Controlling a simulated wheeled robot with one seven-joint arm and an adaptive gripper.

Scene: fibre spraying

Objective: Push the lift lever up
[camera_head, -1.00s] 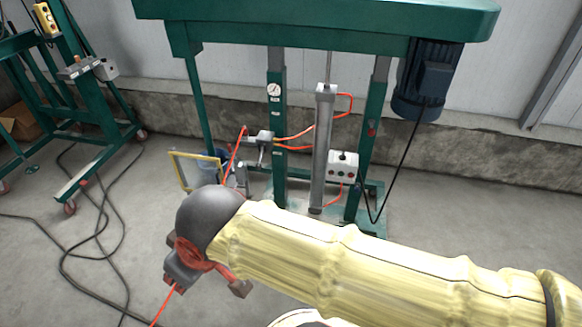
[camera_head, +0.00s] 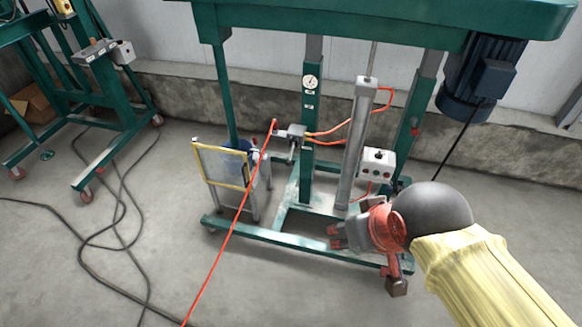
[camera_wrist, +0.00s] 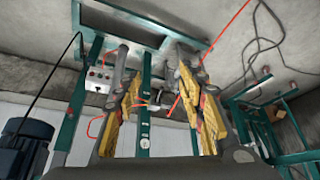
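A grey valve block (camera_head: 291,131) sits on the left of the green stand's left post, with orange hoses attached. A short grey lever (camera_head: 291,153), which I take as the lift lever, hangs down beneath it. In the wrist view, which is upside down, the valve block (camera_wrist: 156,97) shows beyond and between my fingers; the lever is too small there to make out. My gripper (camera_head: 366,262) is in front of the stand, lower and right of the lever, clear of it. In the wrist view my gripper (camera_wrist: 158,75) has its yellow-padded fingers apart, with nothing held.
A white control box (camera_head: 377,164) with buttons is right of the grey cylinder (camera_head: 354,140). A blue motor (camera_head: 480,82) hangs at the right. A yellow-framed stand (camera_head: 222,168) is left of the lever. Another green cart (camera_head: 100,110) and black cables lie left.

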